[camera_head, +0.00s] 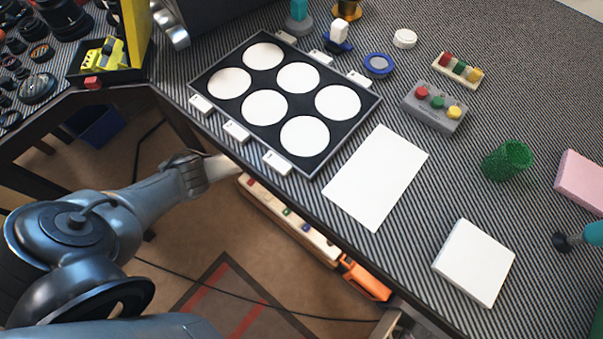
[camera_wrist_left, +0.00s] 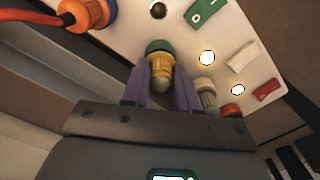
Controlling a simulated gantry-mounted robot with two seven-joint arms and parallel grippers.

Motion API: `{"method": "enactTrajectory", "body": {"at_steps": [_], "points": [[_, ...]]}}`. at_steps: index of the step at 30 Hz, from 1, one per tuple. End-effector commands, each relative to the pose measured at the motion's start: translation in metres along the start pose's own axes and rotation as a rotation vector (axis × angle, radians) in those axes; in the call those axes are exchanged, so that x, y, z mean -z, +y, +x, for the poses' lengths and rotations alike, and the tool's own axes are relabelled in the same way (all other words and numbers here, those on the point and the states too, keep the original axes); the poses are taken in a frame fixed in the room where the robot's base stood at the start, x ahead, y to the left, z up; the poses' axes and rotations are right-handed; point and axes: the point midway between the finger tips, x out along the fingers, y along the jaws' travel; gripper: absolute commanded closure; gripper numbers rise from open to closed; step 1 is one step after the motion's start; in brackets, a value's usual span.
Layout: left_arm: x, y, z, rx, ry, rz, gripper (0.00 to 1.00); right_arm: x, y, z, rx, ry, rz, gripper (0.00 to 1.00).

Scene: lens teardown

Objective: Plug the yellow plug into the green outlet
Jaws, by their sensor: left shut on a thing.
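In the left wrist view, my left gripper (camera_wrist_left: 160,92) is shut on the yellow plug (camera_wrist_left: 160,70), one purple finger on each side. The green outlet (camera_wrist_left: 158,47) shows as a green ring right at the plug's far end, on the pale power strip (camera_wrist_left: 185,50). The plug's end meets the ring; how deep it sits I cannot tell. In the head view, the strip (camera_head: 325,245) hangs below the table's front edge. My left arm reaches towards its left end, and the fingers are hidden there. My right gripper is not in view.
Beside the yellow plug, a grey-white plug (camera_wrist_left: 205,92) stands close to the right finger. An orange plug (camera_wrist_left: 88,12) with a cable is at upper left. Green (camera_wrist_left: 205,12), white (camera_wrist_left: 243,55) and red (camera_wrist_left: 267,89) switches line the strip. The table edge overhangs my wrist.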

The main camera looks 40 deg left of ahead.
Motion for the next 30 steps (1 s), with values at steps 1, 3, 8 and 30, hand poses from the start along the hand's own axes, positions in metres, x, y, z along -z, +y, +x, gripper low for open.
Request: {"method": "enactTrajectory", "body": {"at_steps": [1,3,8,30], "points": [[-0.0002,0.0002,0.0011,0.0,0.0,0.0,1.0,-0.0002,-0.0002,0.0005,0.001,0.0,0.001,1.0],[-0.0002,0.0002,0.0021,0.0,0.0,0.0,1.0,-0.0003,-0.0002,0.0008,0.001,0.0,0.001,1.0],[-0.0003,0.0003,0.0046,0.0,0.0,0.0,1.0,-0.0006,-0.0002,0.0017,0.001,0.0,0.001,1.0],[-0.0002,0.0001,0.0075,0.0,0.0,0.0,0.42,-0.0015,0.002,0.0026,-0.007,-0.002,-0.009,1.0]]}}
